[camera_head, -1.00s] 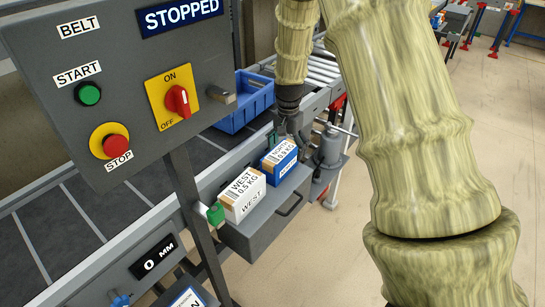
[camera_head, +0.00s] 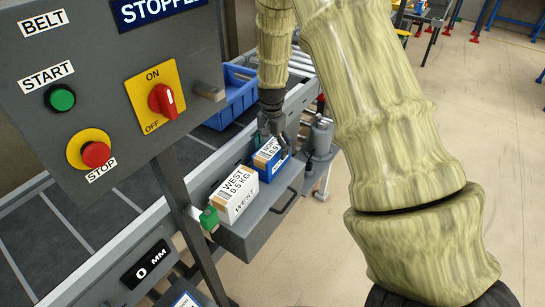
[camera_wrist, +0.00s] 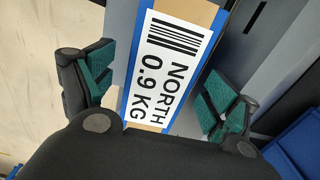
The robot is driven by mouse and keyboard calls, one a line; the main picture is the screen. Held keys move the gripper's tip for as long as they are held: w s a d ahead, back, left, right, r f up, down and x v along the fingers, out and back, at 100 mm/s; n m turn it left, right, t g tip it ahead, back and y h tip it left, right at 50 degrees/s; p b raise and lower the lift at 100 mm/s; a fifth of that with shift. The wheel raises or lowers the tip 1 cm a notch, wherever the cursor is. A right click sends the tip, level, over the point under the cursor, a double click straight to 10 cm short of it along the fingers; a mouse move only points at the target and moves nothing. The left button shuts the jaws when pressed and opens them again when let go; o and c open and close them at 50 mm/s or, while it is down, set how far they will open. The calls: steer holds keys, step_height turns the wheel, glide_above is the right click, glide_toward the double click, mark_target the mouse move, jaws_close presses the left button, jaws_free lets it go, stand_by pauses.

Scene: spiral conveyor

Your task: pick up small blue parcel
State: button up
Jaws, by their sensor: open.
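The small blue parcel (camera_head: 270,158) stands on a grey ledge with a drawer handle beside the belt. Its label (camera_wrist: 167,62) reads NORTH 0.9 KG in the wrist view, on a top with brown and blue edges. My gripper (camera_head: 271,140) is above the parcel, pointing down, and partly hides its top in the head view. In the wrist view the green-padded fingers of my gripper (camera_wrist: 155,88) are apart, one on each side of the parcel, with gaps between the pads and the parcel.
A white parcel (camera_head: 235,193) labelled WEST 0.5 KG stands next to the blue one on the grey ledge (camera_head: 262,225). A blue bin (camera_head: 236,100) sits on the conveyor behind. A control panel (camera_head: 105,60) on a post stands at left. A grey cylindrical fixture (camera_head: 320,135) is close at right.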

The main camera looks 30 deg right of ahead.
steer(key=f, duration=0.1)
steer(key=f+p, duration=0.1)
steer(key=f, duration=0.1)
steer(key=shift+w+d+f+p, duration=0.1)
steer(key=shift+d+f+p, duration=0.15)
steer(key=shift+f+p, duration=0.05)
steer(key=shift+f, duration=0.7)
steer(key=shift+c, duration=0.5)
steer(key=c, duration=1.8)
